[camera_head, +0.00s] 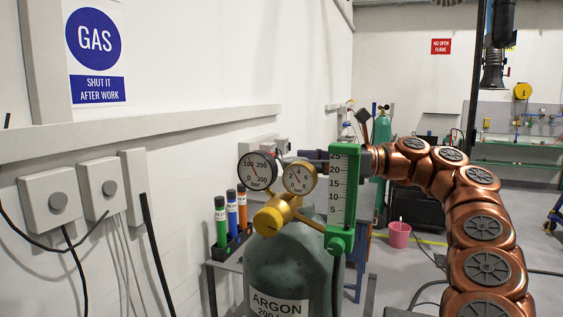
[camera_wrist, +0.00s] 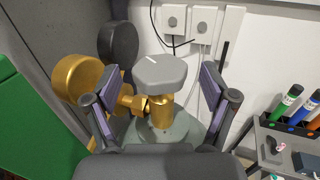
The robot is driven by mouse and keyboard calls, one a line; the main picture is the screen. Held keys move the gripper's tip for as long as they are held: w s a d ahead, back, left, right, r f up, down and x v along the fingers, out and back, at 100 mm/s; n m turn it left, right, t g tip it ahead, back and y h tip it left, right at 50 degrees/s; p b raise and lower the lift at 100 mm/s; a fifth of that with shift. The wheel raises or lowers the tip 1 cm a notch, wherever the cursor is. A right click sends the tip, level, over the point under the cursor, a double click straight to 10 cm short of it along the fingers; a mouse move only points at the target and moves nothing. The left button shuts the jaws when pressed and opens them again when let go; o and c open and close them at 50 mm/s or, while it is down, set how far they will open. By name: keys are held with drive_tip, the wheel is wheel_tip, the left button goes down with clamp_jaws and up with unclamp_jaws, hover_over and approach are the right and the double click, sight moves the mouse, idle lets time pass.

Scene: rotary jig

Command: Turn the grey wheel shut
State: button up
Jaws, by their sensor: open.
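The grey wheel (camera_wrist: 160,73) is a rounded, many-sided knob with a short white mark on its top. It sits on a brass valve (camera_wrist: 160,110) on the green argon cylinder (camera_head: 279,265). In the wrist view my gripper (camera_wrist: 160,95) is open, with one finger left and one finger right of the wheel. Gaps show between the fingers and the wheel, so it is not gripped. In the head view the wheel is not discernible, and my gripper is mostly hidden behind the green-framed flow scale (camera_head: 343,195).
Two pressure gauges (camera_head: 299,178) and a yellow regulator knob (camera_head: 268,221) crowd the valve's near side. A rack of coloured markers (camera_head: 232,240) stands on a small table to the left. Wall boxes (camera_head: 50,199) and cables are further left. A pink bucket (camera_head: 398,235) stands on the floor.

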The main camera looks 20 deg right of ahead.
drive_tip(key=shift+x, duration=1.15)
drive_tip(key=c, duration=1.2)
